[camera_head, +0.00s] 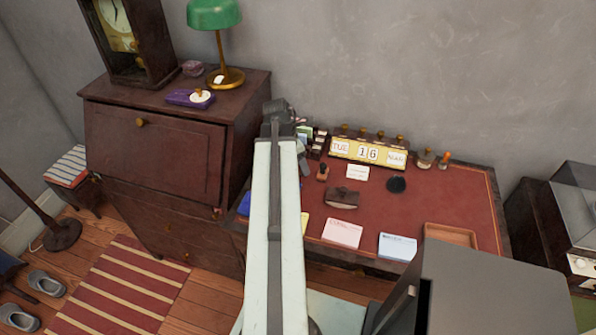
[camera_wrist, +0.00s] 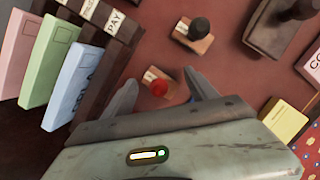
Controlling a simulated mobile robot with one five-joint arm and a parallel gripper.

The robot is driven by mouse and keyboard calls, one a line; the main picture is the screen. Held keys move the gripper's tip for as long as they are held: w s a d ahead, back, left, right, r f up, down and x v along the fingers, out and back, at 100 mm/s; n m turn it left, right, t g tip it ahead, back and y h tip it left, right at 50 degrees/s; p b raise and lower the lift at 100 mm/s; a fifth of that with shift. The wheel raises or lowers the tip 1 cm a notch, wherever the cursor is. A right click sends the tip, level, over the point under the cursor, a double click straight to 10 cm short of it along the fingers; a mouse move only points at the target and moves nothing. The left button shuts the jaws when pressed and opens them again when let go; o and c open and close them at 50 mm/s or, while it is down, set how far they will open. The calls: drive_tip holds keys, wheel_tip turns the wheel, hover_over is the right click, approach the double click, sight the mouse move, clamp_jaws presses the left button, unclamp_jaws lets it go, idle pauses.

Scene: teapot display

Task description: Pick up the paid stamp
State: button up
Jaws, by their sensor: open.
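Two small wooden stamps show in the wrist view; their labels are too small to read, so I cannot tell which one says paid. One stamp has a red knob (camera_wrist: 158,88) and a pale label, and appears between my fingers. The other has a black knob (camera_wrist: 200,28) and lies beyond the fingertips; it also seems to show on the desk in the head view (camera_head: 323,173). My gripper (camera_wrist: 162,80) is open, with nothing held. In the head view my arm hides most of the gripper and the red-knobbed stamp.
A dark rack of coloured slips (camera_wrist: 65,85) stands close left of my fingers. On the red desk top (camera_head: 460,205) are a brown blotter (camera_head: 342,198), a calendar block (camera_head: 368,152), cards and a shallow tray (camera_head: 450,235). A bureau (camera_head: 155,150) stands to the left.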

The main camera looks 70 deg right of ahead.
clamp_jaws()
wheel_tip(320, 180, up, 10)
drive_tip(key=p, duration=1)
drive_tip(key=shift+r, duration=0.2)
drive_tip(key=shift+f, duration=0.1)
